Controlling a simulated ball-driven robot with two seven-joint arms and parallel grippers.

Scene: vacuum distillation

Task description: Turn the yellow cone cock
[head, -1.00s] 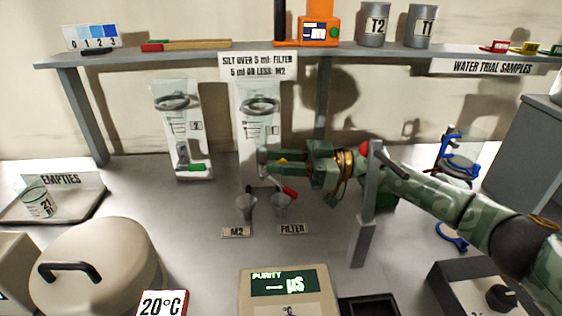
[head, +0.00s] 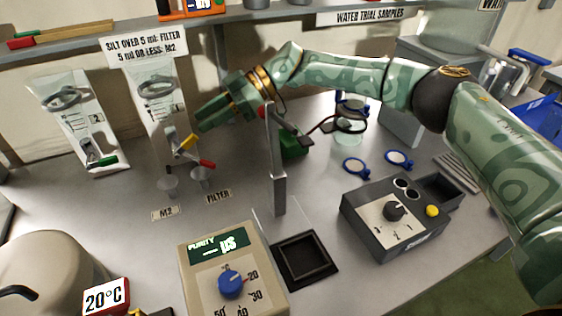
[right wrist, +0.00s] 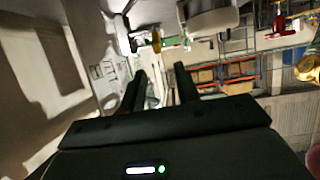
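The yellow cock (head: 187,143) shows in the head view at the lower end of the right glass cone (head: 157,97), its handle slanting up to the right. A red handle (head: 207,164) sits just below it. The left cone (head: 72,110) has a green handle (head: 104,162). My right gripper (head: 204,118) is just above and right of the yellow cock, apparently not touching it. In the right wrist view the fingers (right wrist: 161,88) stand apart with nothing visible between them. My left gripper is not in view.
Two small funnels, M2 (head: 167,184) and FILTER (head: 202,177), stand below the right cone. A grey post (head: 278,165) stands close beside my right arm. The purity meter (head: 215,270) and a control box (head: 395,215) are in front. A shelf (head: 105,32) runs above the cones.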

